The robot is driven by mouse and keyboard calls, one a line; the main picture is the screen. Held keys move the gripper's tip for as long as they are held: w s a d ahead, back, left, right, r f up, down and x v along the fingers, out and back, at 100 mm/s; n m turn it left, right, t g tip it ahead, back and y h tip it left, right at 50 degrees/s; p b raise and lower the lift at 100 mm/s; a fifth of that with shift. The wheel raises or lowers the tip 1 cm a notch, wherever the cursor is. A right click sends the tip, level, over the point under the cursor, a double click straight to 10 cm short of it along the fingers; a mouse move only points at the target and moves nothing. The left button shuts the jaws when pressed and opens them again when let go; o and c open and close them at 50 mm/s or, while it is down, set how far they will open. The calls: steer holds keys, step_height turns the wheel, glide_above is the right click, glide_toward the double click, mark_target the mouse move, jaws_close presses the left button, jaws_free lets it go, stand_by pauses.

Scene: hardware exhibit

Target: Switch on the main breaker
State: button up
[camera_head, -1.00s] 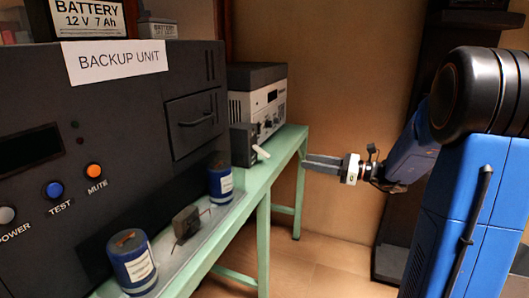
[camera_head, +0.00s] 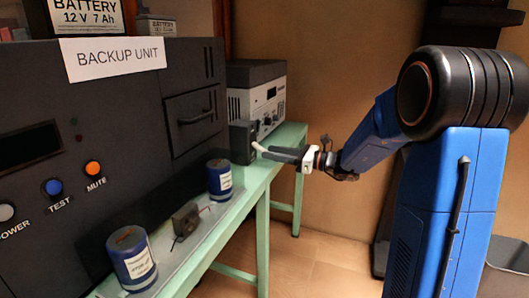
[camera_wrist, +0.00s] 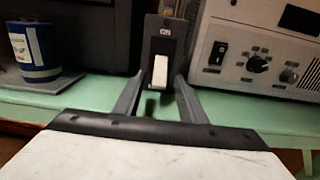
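The main breaker is a dark upright box (camera_head: 241,141) at the end of the green bench, with a white lever (camera_head: 259,147) sticking out of its front. In the wrist view the breaker (camera_wrist: 151,36) stands straight ahead, with a label that seems to read ON above the white lever (camera_wrist: 161,68). My gripper (camera_head: 272,153) is right at the lever in the head view. In the wrist view my gripper (camera_wrist: 161,80) is open, one finger on each side of the lever. I cannot tell whether the fingers touch it.
The backup unit (camera_head: 115,110) fills the left. A grey instrument with knobs (camera_head: 262,98) stands behind the breaker; it is to the right in the wrist view (camera_wrist: 255,55). Blue cylinders (camera_head: 133,258) (camera_head: 220,180) and a small block (camera_head: 185,218) stand on the green bench (camera_head: 262,178).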

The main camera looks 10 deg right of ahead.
mark_target(255, 145)
steer(key=shift+x, duration=1.85)
jaws_close()
